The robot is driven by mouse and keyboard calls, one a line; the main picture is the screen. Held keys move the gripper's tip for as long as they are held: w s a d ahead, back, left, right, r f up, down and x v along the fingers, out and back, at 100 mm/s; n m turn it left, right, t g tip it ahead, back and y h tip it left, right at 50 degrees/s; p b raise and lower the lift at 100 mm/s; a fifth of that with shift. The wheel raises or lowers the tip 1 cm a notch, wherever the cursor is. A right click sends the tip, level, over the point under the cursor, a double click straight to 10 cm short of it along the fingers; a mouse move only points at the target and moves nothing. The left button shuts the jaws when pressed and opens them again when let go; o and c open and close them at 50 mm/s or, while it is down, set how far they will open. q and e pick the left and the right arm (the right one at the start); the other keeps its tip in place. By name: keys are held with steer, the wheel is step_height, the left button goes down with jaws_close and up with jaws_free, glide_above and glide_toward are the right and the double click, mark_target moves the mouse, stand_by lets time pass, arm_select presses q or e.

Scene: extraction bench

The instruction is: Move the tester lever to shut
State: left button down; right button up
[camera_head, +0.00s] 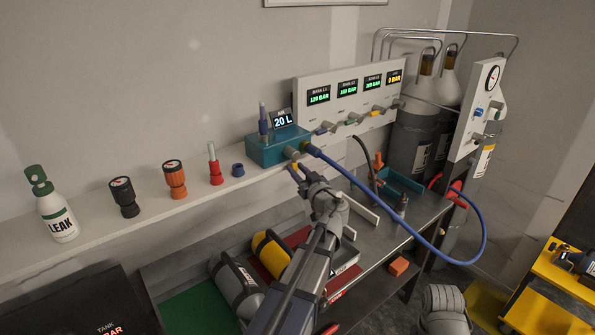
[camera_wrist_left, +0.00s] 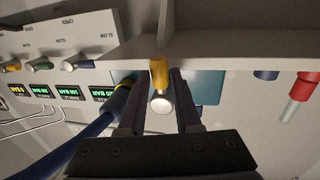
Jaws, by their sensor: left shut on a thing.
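The tester lever (camera_wrist_left: 159,74) is yellow with a round white end and points out between my left fingers. My left gripper (camera_head: 297,171) is at the front of the tester, and in the left wrist view its two dark fingers (camera_wrist_left: 161,98) are shut on the lever, one on each side. The fingers hide most of the lever in the head view.
A blue hose (camera_head: 395,215) runs from the tester's right end toward the right panel (camera_head: 476,110), close beside my left gripper. A valve panel (camera_head: 350,95) stands behind. Grey and yellow cylinders (camera_head: 270,255) lie below my arm. Several small gauges and a LEAK bottle (camera_head: 58,218) stand along the shelf.

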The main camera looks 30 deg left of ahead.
arm_select(q)
steer(key=shift+s, duration=0.1)
steer(key=m+p, duration=0.1)
steer(key=m, duration=0.2)
steer(key=s+r+m+g+p, duration=0.1)
steer(key=m+p, duration=0.1)
steer(key=s+a+r+m+p, duration=0.1)
steer(key=m+p, duration=0.1)
steer(key=m, duration=0.1)
steer(key=shift+s+m+g+h, duration=0.25)
steer(key=shift+m+g+h, duration=0.05)
steer(key=shift+g+h, duration=0.1)
steer(key=m, duration=0.1)
steer(key=r+m+p, duration=0.1)
steer(key=m+g+p, duration=0.1)
steer(key=shift+s+a+r+m, duration=0.2)
steer(key=shift+s+m, duration=0.1)
steer(key=shift+r+m+g+p, duration=0.3)
steer(key=shift+m+p, duration=0.2)
steer(key=shift+m, duration=0.3)
steer(key=shift+r+m+g+p, duration=0.25)
steer(key=shift+m+p, duration=0.2)
steer(key=shift+m, duration=0.35)
steer(key=shift+r, duration=0.1)
steer(key=c, duration=0.6)
jaws_free()
steer(key=shift+s, duration=0.1)
